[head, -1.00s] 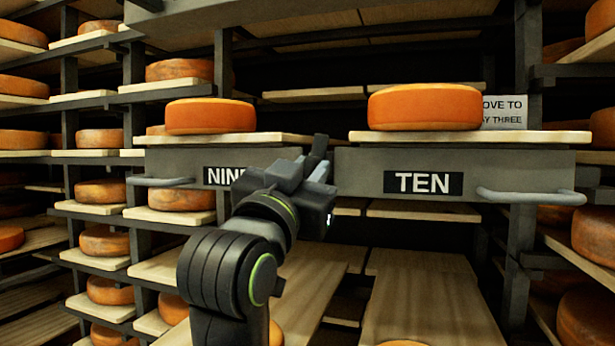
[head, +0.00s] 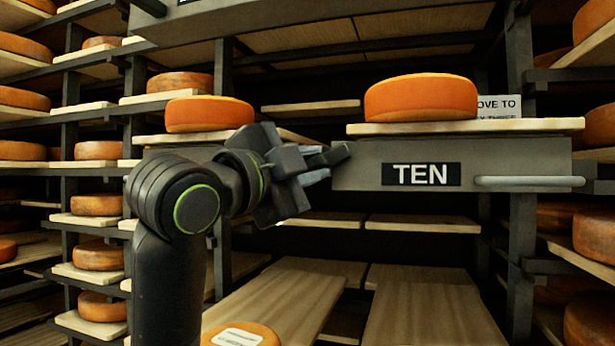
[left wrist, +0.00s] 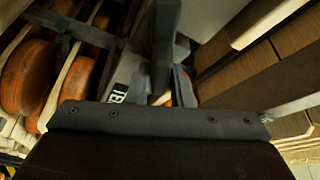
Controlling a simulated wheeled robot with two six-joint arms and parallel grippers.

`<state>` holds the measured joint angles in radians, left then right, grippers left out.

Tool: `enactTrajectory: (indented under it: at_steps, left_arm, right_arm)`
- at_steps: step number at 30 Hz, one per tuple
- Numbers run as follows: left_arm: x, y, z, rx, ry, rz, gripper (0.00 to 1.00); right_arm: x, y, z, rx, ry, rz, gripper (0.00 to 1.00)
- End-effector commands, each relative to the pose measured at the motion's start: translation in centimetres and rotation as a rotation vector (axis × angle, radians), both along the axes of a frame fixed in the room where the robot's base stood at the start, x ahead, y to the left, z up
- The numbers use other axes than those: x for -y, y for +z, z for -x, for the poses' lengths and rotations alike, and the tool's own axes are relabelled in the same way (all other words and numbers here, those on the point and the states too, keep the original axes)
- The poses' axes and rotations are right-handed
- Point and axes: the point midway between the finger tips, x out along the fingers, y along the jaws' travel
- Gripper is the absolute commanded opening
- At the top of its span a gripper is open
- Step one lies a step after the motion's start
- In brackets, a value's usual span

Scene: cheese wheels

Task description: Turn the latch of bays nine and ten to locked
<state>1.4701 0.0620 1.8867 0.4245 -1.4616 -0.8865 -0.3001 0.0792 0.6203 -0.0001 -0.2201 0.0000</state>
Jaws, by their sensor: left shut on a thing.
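Bay ten (head: 350,165) is a grey front with a black TEN label (head: 421,174). Bay nine is to its left, with its front and label mostly hidden behind my left arm. My left gripper (head: 335,158) is shut at the gap between the two bays, at the left end of bay ten's front. The latch it is shut on is largely hidden by the fingers, so I cannot read its position. In the left wrist view, a dark bar (left wrist: 165,45) stands upright beside part of a lettered label (left wrist: 118,93). My right gripper is not in view.
Orange cheese wheels sit on the boards above bay nine (head: 209,113) and bay ten (head: 421,98). A grey bar handle (head: 530,182) sticks out from bay ten. A partly hidden sign (head: 500,107) stands behind. Racks of cheese line both sides; wooden boards (head: 425,310) lie below.

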Motion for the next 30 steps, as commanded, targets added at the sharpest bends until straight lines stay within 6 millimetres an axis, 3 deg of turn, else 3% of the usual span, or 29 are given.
enactTrajectory:
  at_steps: [15, 30]
  left_arm:
    - [0.0, -0.2, 0.0, 0.113, 0.0, -0.349, 0.0]
    - [0.1, -0.3, 0.0, 0.137, -0.001, -0.43, 0.0]
  right_arm:
    - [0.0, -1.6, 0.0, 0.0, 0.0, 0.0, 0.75]
    - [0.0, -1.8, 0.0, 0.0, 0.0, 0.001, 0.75]
